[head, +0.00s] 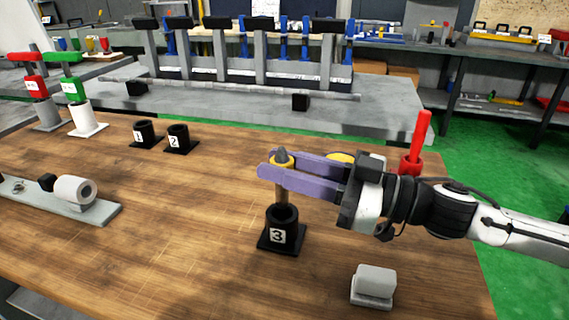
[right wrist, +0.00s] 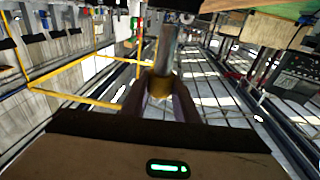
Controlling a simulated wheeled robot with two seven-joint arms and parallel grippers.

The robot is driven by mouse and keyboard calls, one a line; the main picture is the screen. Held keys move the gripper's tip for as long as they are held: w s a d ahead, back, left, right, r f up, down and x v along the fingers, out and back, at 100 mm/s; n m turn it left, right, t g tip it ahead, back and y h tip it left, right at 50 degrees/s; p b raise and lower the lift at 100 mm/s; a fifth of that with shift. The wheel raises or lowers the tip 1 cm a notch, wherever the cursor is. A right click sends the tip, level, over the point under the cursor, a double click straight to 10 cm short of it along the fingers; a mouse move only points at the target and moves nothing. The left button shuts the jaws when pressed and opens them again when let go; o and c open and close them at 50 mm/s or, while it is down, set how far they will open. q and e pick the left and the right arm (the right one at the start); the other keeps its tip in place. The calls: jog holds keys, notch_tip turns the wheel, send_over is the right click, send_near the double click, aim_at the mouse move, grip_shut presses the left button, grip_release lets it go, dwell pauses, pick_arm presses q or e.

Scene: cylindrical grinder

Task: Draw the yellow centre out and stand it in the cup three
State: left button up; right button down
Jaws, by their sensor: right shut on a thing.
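My right gripper (head: 272,171) is shut on the yellow centre (head: 282,190), a grey rod with a yellow band and a pointed grey tip. The centre is upright, tip up, over the black cup three (head: 281,232). Its lower end overlaps the cup's mouth; I cannot tell how deep it sits inside. The right wrist view also shows the centre (right wrist: 165,50) between the two fingers, with its yellow band at the grip. Cup one (head: 146,133) and cup two (head: 179,138) stand farther back on the left, with no centre seen in them. My left gripper is not in view.
A grey base with a white cylinder (head: 75,190) lies on the left of the wooden table (head: 190,250). A pale block (head: 374,283) is at front right. A red upright piece (head: 421,135) and a partly hidden yellow thing (head: 342,157) are behind my right arm.

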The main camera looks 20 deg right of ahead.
aim_at(284, 207)
jog(key=shift+f+b, duration=1.4)
jog(key=shift+f, duration=0.7)
jog(key=shift+r, duration=0.1)
jog(key=shift+r+p, duration=1.7)
jog(key=shift+p, duration=0.55)
jog(key=shift+p, duration=0.95)
dwell(0.4)
jog(key=shift+f+b, duration=0.85)
jog(key=shift+f, duration=0.85)
jog(key=c, duration=1.3)
grip_release()
jog(key=shift+f, duration=0.15)
